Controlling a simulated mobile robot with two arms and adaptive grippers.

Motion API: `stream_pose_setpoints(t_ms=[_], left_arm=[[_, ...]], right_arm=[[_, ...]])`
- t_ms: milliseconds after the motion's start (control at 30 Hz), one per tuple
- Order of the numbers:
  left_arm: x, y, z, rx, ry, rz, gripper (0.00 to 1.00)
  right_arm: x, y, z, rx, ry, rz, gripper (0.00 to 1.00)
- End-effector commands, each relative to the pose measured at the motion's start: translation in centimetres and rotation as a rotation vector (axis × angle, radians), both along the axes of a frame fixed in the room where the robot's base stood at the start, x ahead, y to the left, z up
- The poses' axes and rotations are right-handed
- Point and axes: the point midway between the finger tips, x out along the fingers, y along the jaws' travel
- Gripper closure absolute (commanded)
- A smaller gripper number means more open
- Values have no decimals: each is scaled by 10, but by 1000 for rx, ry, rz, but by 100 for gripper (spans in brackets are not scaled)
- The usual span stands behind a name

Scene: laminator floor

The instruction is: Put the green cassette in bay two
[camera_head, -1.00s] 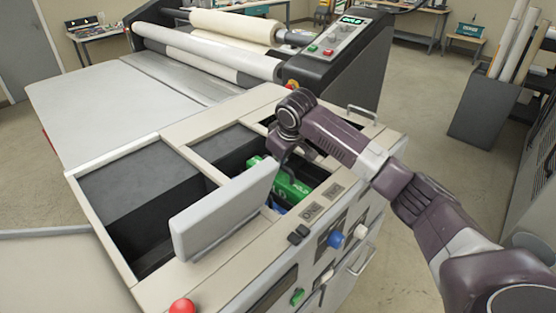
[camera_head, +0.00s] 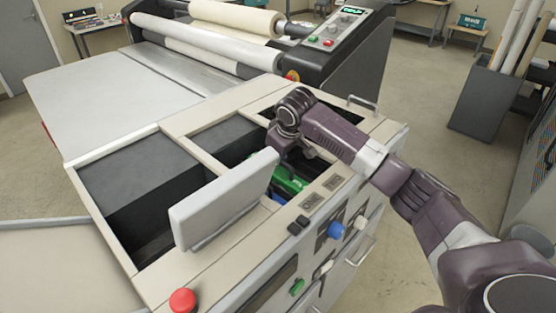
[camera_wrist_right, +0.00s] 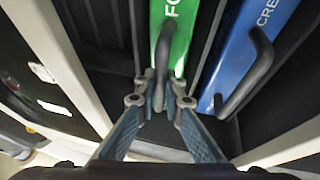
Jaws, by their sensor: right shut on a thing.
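The green cassette (camera_head: 292,181) sits low in the open well of the machine's front deck, partly covered by my right gripper (camera_head: 282,160). In the right wrist view the green cassette (camera_wrist_right: 176,50) has white lettering and a dark handle. My right gripper (camera_wrist_right: 160,102) is shut on that handle. A blue cassette (camera_wrist_right: 250,45) with its own dark handle lies beside it on the right. A little of the blue one (camera_head: 279,198) shows in the head view. The labels ONE (camera_head: 312,200) and TWO (camera_head: 332,182) are on the deck's front edge. My left gripper is not in view.
A raised grey panel (camera_head: 225,199) stands just left of the gripper and hides part of the well. A red button (camera_head: 182,301) and coloured knobs (camera_head: 335,230) are on the front. Rollers (camera_head: 205,58) stand behind. A dark bin (camera_head: 484,98) is at right.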

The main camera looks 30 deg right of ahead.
Motion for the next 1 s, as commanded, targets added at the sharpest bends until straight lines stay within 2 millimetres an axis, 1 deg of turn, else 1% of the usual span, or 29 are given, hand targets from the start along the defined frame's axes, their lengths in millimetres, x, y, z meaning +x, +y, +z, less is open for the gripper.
stream_pose_setpoints(t_ms=[900, 933, 1000], left_arm=[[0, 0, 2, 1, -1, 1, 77], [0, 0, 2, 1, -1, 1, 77], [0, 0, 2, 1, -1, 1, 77]], right_arm=[[-1, 1, -15, 1, 3, 0, 100], [-1, 1, -15, 1, 4, 0, 88], [-1, 1, -15, 1, 4, 0, 80]])
